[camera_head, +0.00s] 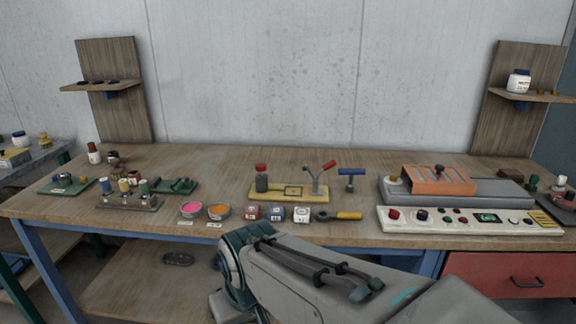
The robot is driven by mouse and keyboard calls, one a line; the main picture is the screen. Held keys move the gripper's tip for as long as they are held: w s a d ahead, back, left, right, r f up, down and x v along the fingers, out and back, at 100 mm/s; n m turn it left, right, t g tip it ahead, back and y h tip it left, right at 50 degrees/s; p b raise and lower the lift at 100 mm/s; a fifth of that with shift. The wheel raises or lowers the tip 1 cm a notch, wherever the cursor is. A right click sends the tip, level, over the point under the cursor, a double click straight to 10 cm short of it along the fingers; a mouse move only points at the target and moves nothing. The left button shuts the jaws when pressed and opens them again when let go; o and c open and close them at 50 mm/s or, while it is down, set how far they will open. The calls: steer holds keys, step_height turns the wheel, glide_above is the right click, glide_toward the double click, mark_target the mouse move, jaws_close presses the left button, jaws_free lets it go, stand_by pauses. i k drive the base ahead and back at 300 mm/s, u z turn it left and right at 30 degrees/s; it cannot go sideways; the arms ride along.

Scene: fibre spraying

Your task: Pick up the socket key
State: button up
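A blue T-handled tool (351,176), which looks like the socket key, stands upright on the workbench (300,160). Its blue crossbar is on top and a dark shaft goes down from it. It is just right of a yellow base plate (262,195) that carries a red-capped bottle and a red-handled lever. My grey arm crosses the lower middle of the view in front of the bench. My gripper is not visible, so its state and its distance from the tool do not show.
A yellow-handled tool (340,216), small labelled boxes (275,214) and paint tins (191,209) line the front edge. A control panel (465,219) and an orange-topped machine (440,180) fill the right. Bench behind the T-handled tool is clear.

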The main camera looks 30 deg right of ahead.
mark_target(350, 187)
steer(key=z, duration=0.4)
steer(key=i, duration=0.95)
steer(key=z, duration=1.2)
steer(key=i, duration=0.35)
steer(key=z, duration=0.25)
